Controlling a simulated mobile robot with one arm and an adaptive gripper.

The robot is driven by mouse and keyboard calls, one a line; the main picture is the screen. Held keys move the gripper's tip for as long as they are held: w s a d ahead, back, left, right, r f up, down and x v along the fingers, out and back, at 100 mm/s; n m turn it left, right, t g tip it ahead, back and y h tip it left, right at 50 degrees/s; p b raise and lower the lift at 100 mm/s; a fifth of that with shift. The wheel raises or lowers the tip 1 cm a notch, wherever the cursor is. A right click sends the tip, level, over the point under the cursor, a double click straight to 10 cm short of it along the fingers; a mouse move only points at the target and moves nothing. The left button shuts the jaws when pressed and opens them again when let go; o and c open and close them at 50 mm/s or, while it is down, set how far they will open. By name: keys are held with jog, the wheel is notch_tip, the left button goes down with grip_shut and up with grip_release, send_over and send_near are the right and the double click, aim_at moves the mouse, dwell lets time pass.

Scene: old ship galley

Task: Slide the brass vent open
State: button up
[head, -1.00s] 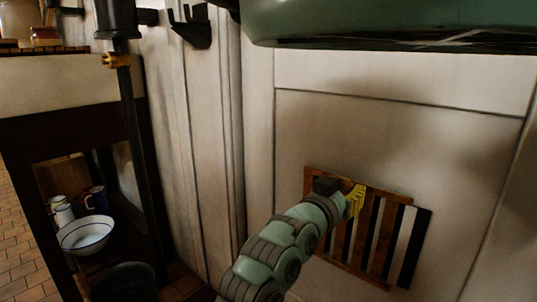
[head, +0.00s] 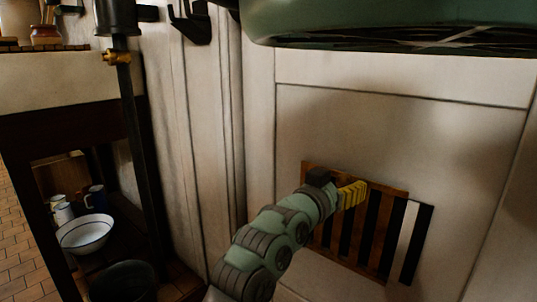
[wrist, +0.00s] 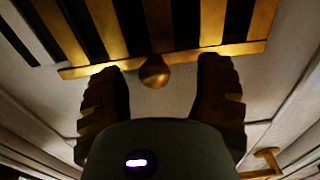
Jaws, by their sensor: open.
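The brass vent (head: 395,232) is a slatted plate on the pale wall panel, with dark openings between its slats. A pale strip and a dark slot show at its right side. In the wrist view the slats (wrist: 104,25) fill the top, and a round brass knob (wrist: 155,72) sits at the plate's edge. My gripper (head: 355,192) is in front of the vent's upper left part. In the wrist view my open gripper (wrist: 165,80) has one finger on each side of the knob, with gaps between. My gripper hides the knob in the head view.
A green rounded body (head: 390,22) hangs above the panel. A black pipe (head: 130,130) stands at the left, beside a shelf with a white bowl (head: 85,233) and mugs (head: 95,198). A small brass fitting (wrist: 265,165) shows at the wrist view's lower right.

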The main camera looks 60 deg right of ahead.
jog(key=shift+o, duration=1)
jog(key=shift+s, duration=0.1)
jog(key=w+a, duration=0.1)
jog(key=a, duration=1)
jog(key=shift+p, duration=0.3)
jog(key=shift+w+r, duration=0.1)
jog(key=shift+w, duration=0.05)
